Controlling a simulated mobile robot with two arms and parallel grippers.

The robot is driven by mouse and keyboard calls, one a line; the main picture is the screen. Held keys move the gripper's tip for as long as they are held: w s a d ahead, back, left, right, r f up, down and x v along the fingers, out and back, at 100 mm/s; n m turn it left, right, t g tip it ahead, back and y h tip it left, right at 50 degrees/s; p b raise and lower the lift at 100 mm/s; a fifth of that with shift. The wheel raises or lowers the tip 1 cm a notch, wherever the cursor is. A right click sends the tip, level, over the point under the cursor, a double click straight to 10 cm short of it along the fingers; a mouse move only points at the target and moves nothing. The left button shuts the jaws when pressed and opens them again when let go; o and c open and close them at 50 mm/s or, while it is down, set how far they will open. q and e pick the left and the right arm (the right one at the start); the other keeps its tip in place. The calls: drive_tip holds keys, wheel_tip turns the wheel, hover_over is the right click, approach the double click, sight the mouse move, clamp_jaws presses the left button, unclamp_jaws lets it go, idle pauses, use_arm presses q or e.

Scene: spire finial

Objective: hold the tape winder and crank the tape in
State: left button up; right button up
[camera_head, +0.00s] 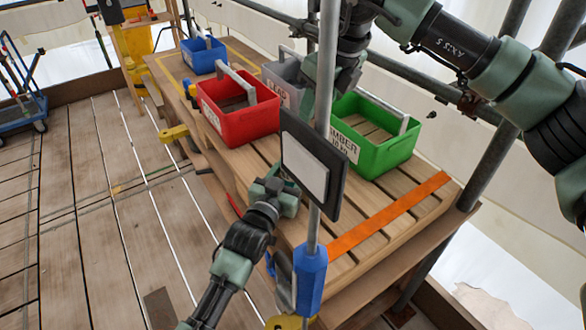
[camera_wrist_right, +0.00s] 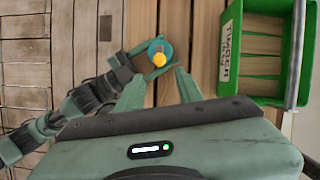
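The tape winder (camera_wrist_right: 155,48), a small teal round body with a yellow knob, shows in the right wrist view above the slatted bench. My left gripper (camera_wrist_right: 146,62) is at it from the left, its fingers closed about the body. In the head view my left gripper (camera_head: 286,194) is partly behind a dark panel, and the winder is hidden there. My right gripper (camera_wrist_right: 160,88) is open and empty, its two fingers spread just short of the winder. In the head view my right gripper (camera_head: 309,92) is above the bench, partly behind a pole.
The bench (camera_head: 225,165) carries a red crate (camera_head: 245,123), a green crate (camera_head: 390,152), a grey crate (camera_head: 279,86) and a blue crate (camera_head: 203,59). An orange strip (camera_head: 388,216) crosses its near end. A pole with a dark panel (camera_head: 335,205) and blue handle (camera_head: 310,280) stands in front.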

clamp_jaws()
drive_tip(key=w+f+n+h, duration=0.1)
drive_tip(key=w+f+n, duration=0.2)
drive_tip(key=n, duration=1.1)
drive_tip(key=w+a+f+n+t+h, duration=0.1)
drive_tip(key=w+f+n, duration=0.2)
drive_tip(key=n, duration=1)
drive_tip(key=shift+f+n+t, duration=0.3)
drive_tip(key=shift+f+n, duration=0.1)
drive_tip(key=shift+f, duration=0.4)
drive_tip(key=shift+f, duration=0.15)
idle(0.4)
drive_tip(key=shift+f, duration=1.3)
